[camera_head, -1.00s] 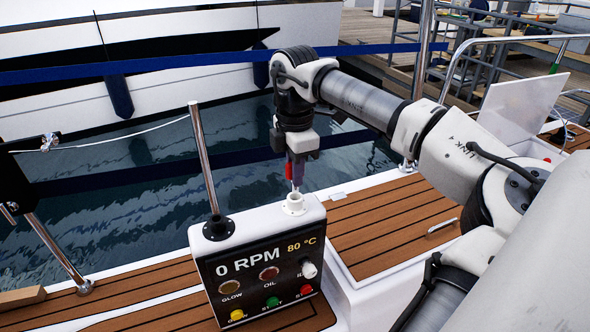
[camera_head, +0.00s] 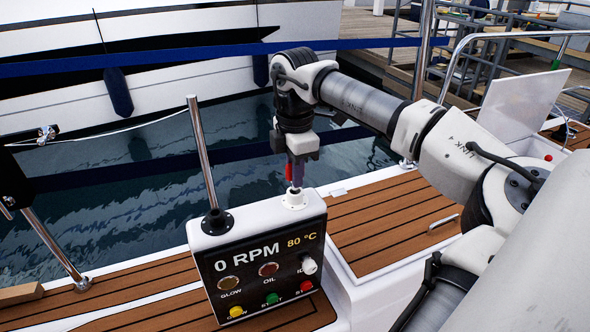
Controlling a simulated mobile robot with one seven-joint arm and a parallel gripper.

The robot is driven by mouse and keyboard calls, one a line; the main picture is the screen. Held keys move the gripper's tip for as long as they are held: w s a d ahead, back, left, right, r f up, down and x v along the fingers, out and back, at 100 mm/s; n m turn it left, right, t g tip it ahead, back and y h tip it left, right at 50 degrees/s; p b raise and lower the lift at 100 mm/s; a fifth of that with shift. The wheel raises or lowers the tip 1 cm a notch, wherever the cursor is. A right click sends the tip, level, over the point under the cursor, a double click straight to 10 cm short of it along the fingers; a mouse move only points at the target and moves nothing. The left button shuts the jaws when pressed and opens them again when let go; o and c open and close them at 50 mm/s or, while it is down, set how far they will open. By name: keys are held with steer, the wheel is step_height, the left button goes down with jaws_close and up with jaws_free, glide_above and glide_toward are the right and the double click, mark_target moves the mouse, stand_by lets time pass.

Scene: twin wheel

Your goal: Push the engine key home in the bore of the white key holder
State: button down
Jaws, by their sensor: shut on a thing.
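The white key holder (camera_head: 294,201) is a short round collar on top of the engine console (camera_head: 210,240). My gripper (camera_head: 296,160) points down above it, shut on the engine key (camera_head: 297,180). The key shows a purple-grey body with a red part (camera_head: 288,173) at its left side. The key's lower end meets the top of the holder, and its shaft is no longer visible below the body. How deep it sits in the bore is hidden by the holder's rim.
A chrome lever (camera_head: 203,152) rises from the console, left of the holder. Teak deck (camera_head: 385,225) lies to the right, water behind. A blue rail line (camera_head: 180,62) crosses behind my arm.

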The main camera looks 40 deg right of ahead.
steer(key=shift+f+b, duration=0.65)
steer(key=shift+f, duration=0.3)
steer(key=c, duration=1.3)
jaws_free()
steer(key=shift+c, duration=0.2)
